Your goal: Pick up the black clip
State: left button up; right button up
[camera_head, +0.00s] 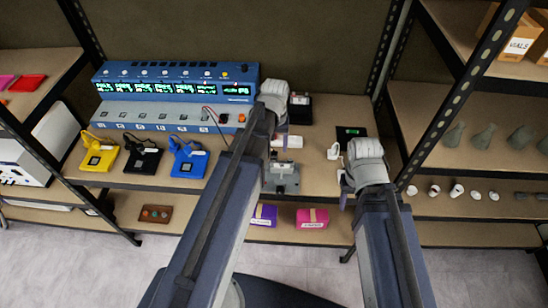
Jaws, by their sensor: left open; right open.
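The black clip (142,158) lies on the middle shelf, in front of the blue instrument. It sits between a yellow clip (98,157) on its left and a blue clip (188,163) on its right. My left gripper (281,130) is open over the shelf, well to the right of the black clip and apart from it. Its fingers are small and partly hidden by my arm. My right gripper (345,190) is open near the shelf's front edge, further right. I see nothing held in either gripper.
The blue instrument (150,117) with green displays stands at the back of the shelf (230,182). A grey metal fixture (285,178) stands below my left gripper. Black rack posts (462,100) stand left and right. Purple and pink boxes (312,217) lie on the lower shelf.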

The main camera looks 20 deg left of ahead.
aim_at(274, 153)
pick_arm(q)
jog(key=f+b, duration=0.4)
jog(key=f, duration=0.1)
jog(key=shift+w+a+b, duration=0.1)
jog(key=shift+a+b, duration=0.1)
jog(key=shift+b, duration=0.1)
grip_shut()
dwell(0.3)
